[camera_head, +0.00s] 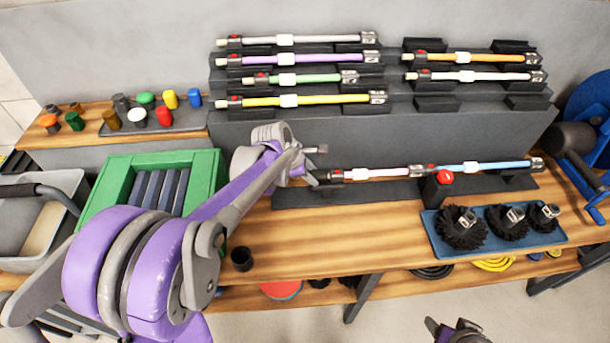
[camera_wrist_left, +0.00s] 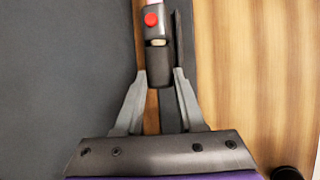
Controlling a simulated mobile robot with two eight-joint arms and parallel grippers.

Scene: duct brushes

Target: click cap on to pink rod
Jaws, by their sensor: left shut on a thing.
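The pink rod (camera_head: 388,172) lies level in the dark holder on the bench, its left end towards my left gripper. Its red button (camera_wrist_left: 151,19) shows at the top of the left wrist view. My left gripper (camera_wrist_left: 160,88) is shut on a dark cap (camera_wrist_left: 158,70), in line with the rod's end. A pale band (camera_wrist_left: 156,42) shows between the cap and the dark collar with the button; I cannot tell whether the cap is locked on. In the head view, the left gripper (camera_head: 314,178) is at the rod's left end. My right gripper (camera_head: 458,332) is only partly in view at the bottom edge.
A blue rod (camera_head: 485,166) lies end to end with the pink rod. A red push button (camera_head: 445,177) stands before them. A blue tray (camera_head: 433,226) holds black brushes. More rods rest on the rack behind. Coloured caps and a green crate (camera_head: 119,176) are at left.

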